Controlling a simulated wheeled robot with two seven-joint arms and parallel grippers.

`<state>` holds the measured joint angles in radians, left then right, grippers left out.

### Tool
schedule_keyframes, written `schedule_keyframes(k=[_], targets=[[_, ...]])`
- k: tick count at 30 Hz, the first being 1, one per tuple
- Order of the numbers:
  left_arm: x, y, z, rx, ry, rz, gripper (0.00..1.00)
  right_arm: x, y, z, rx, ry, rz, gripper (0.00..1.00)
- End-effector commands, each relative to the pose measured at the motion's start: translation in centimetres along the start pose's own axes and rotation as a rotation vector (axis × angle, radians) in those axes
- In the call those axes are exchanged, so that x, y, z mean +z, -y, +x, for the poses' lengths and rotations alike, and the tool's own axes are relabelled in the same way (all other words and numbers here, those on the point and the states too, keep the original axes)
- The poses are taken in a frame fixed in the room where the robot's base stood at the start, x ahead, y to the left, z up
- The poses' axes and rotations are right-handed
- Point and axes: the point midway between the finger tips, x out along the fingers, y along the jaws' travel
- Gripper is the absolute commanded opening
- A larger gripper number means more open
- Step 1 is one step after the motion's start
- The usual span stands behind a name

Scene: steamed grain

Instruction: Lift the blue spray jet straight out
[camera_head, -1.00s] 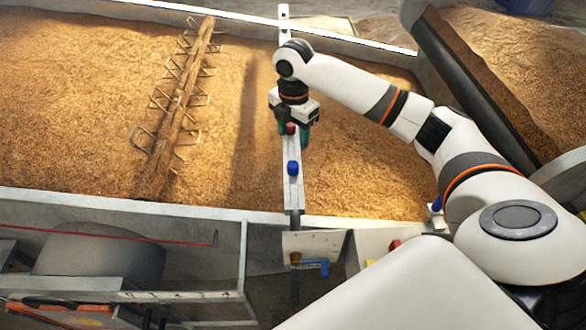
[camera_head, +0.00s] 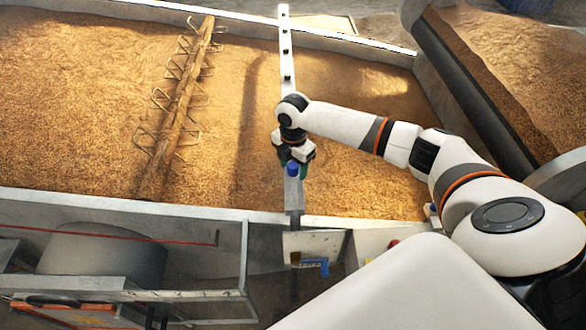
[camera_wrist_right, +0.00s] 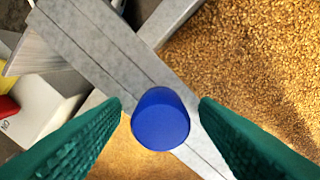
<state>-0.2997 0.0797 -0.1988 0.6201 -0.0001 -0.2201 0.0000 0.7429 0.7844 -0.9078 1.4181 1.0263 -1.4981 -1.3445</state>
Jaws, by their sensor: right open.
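The blue spray jet (camera_head: 292,169) stands in the pale metal bar (camera_head: 285,60) that crosses the grain bed. In the right wrist view its round blue top (camera_wrist_right: 160,120) shows between the two green fingers. My right gripper (camera_head: 296,170) is open above the bar, with one finger on each side of the jet. In the wrist view small gaps show between the jet and both fingers. The jet's lower part is hidden. My left gripper is not in view.
Dark sockets dot the far part of the bar. A wooden beam with wire loops (camera_head: 180,105) lies on the grain (camera_head: 90,100) to the left. A box with a blue and yellow item (camera_head: 315,264) stands near the bar's near end.

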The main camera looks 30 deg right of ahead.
Motion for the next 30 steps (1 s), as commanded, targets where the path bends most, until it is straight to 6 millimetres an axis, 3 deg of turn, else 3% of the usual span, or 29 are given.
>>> schedule_keyframes(k=[5,14,23,30], targets=[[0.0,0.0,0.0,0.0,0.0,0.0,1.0,0.0,0.0,0.0,0.0,0.0,-0.001,0.55],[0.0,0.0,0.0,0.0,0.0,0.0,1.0,0.0,0.0,0.0,-0.001,0.0,-0.001,0.08],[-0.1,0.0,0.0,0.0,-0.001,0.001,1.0,0.0,0.1,-0.5,-0.002,-0.001,-0.001,0.07],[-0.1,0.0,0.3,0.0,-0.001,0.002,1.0,0.0,0.2,-4.6,-0.006,-0.001,-0.002,0.07]])
